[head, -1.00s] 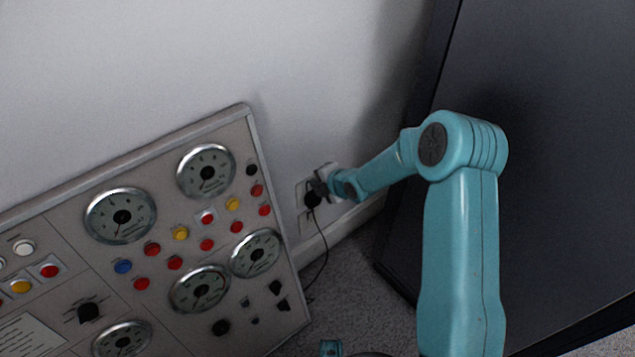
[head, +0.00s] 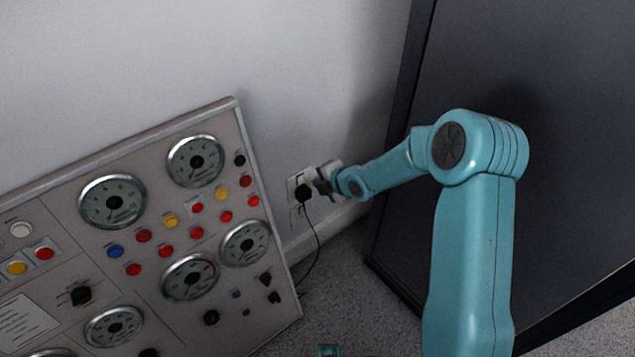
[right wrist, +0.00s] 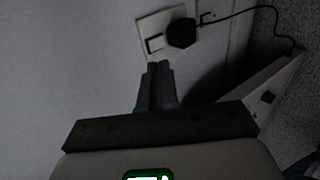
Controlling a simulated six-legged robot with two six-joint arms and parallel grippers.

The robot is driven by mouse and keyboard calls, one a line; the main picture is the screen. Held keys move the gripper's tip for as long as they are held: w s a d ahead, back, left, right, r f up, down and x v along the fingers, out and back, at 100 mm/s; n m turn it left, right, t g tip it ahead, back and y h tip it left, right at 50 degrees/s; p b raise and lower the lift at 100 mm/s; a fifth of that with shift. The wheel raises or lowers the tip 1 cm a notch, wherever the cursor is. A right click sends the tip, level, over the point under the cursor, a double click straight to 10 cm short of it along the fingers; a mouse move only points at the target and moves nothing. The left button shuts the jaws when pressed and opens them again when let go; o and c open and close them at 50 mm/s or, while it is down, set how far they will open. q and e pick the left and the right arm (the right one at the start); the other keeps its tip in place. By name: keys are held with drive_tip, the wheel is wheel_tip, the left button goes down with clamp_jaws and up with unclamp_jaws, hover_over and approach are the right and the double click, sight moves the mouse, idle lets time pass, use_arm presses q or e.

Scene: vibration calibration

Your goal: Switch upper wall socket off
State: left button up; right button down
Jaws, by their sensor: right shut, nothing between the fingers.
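The upper wall socket (head: 293,184) is a pale plate low on the wall with a black plug (head: 303,193) in it. In the right wrist view, the socket plate (right wrist: 146,27) shows a dark-outlined switch (right wrist: 154,44) beside the plug (right wrist: 181,33). My right gripper (head: 321,184) is just right of the plug in the head view. In the right wrist view, its closed, empty fingertips (right wrist: 158,66) lie just below the plate's edge near the switch; I cannot tell whether they touch. The switch's position is unclear. My left gripper is not in view.
A lower socket (head: 297,212) sits below the upper one, and a black cable (head: 318,243) hangs from the plug. A control panel (head: 150,230) with gauges and buttons stands at left. A large dark cabinet (head: 560,80) stands at right. Carpet (head: 345,290) lies between them.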

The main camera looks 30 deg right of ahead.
drive_tip(key=s+r+p, duration=0.2)
drive_tip(key=s+r, duration=0.2)
drive_tip(key=r, duration=0.1)
drive_tip(key=shift+d+r, duration=0.2)
drive_tip(key=shift+r, duration=0.2)
drive_tip(key=shift+w+a, duration=0.1)
